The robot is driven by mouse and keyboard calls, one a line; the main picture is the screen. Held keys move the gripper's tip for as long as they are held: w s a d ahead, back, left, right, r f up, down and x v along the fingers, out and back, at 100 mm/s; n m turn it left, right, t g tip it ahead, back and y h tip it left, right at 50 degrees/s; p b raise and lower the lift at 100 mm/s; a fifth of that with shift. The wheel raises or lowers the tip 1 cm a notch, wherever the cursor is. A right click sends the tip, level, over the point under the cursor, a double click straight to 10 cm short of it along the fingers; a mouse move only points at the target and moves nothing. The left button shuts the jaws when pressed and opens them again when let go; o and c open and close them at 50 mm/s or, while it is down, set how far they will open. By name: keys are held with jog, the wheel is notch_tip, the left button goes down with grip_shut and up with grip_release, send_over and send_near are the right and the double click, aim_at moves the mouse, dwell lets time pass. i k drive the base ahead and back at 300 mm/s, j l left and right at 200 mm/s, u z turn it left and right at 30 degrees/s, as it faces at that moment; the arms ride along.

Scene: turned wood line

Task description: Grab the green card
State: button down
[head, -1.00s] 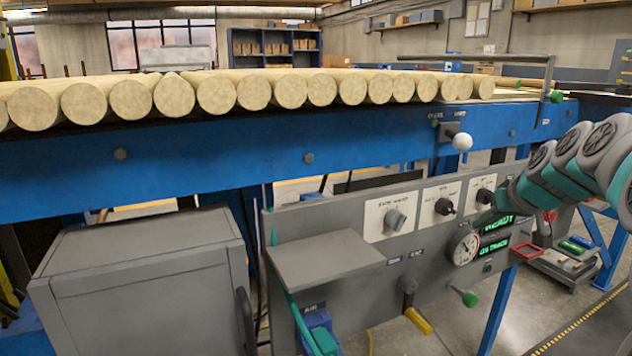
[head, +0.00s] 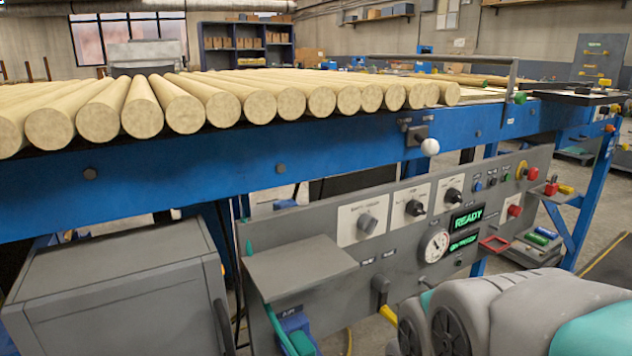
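I cannot make out a clear green card. A small green item (head: 546,233) lies in a grey tray (head: 528,256) low at the right, beside a blue item (head: 536,239); it is too small to tell whether it is a card. My arm's grey and teal links fill the lower right of the head view, in front of the control panel's lower edge. My gripper's fingers are outside the picture.
Wooden rods (head: 180,105) lie on the blue line (head: 240,165). A grey cabinet (head: 120,290) stands at lower left.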

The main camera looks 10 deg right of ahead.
aim_at(540, 240)
jog(key=z, duration=1.35)
jog(key=i+l, duration=0.3)
jog(key=i+l+u, duration=0.15)
jog(key=l, duration=0.25)
jog(key=i+l, duration=0.35)
jog(key=i+l+u, duration=0.1)
jog(key=i+l, duration=0.15)
jog(key=l, duration=0.15)
jog(key=i+l+u, duration=0.1)
jog(key=i+l, duration=0.15)
jog(key=l, duration=0.15)
jog(key=i+l, duration=0.25)
jog(key=l, duration=0.15)
jog(key=i+l+u, duration=0.1)
jog(key=i+l, duration=0.15)
jog(key=l, duration=0.2)
